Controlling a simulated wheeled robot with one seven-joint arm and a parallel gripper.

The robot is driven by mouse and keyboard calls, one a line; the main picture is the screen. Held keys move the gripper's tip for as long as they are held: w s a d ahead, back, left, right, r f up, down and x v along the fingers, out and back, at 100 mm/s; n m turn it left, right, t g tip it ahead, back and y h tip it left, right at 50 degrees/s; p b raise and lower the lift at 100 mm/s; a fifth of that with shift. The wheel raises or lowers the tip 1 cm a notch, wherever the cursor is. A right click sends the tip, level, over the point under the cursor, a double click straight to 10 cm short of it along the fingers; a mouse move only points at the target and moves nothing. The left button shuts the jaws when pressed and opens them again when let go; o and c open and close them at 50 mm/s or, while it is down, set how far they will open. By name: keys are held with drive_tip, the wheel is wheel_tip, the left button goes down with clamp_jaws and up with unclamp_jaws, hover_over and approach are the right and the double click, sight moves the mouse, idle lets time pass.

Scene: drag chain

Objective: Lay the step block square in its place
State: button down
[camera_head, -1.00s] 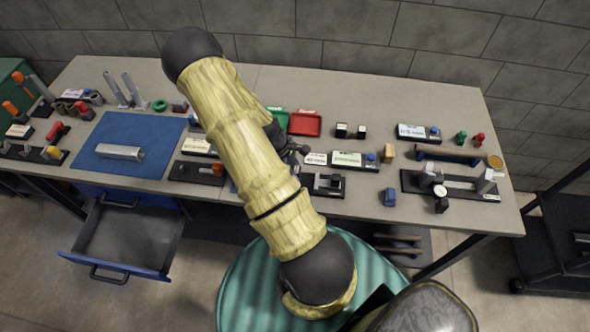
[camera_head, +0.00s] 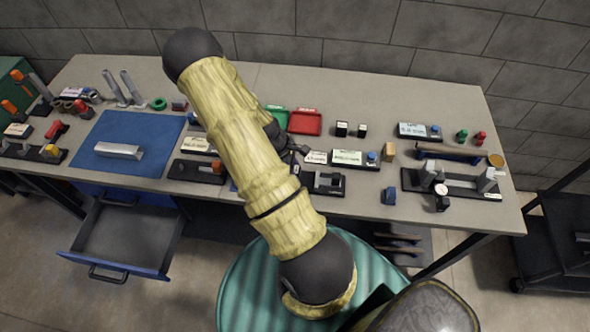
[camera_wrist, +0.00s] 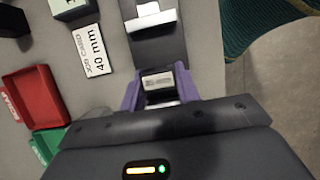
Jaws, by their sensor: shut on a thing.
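In the wrist view my gripper (camera_wrist: 158,92) has its two purple fingers closed on a small block (camera_wrist: 158,82) with a pale face, which I take for the step block. Its lower part is hidden by the gripper body. A black base (camera_wrist: 160,48) carrying a pale grey metal piece (camera_wrist: 156,20) lies just beyond the block. I cannot tell whether the block touches the base. In the head view the black base (camera_head: 325,190) is near the table's front edge. My arm hides most of the gripper and the block there.
A white "40 mm" job card (camera_wrist: 95,50) lies left of the base, with a red tray (camera_wrist: 30,100) and a green tray (camera_wrist: 52,138) further left.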

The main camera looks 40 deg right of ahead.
drive_tip(key=shift+f+b, duration=0.6)
drive_tip(key=shift+f, duration=0.3)
idle(0.7)
drive_tip(key=c, duration=0.9)
unclamp_jaws()
drive_tip(key=shift+c, duration=0.2)
drive_tip(key=b+v, duration=0.3)
drive_tip(key=v, duration=1.4)
drive_tip(key=shift+r, duration=0.25)
drive_tip(key=shift+a, duration=0.1)
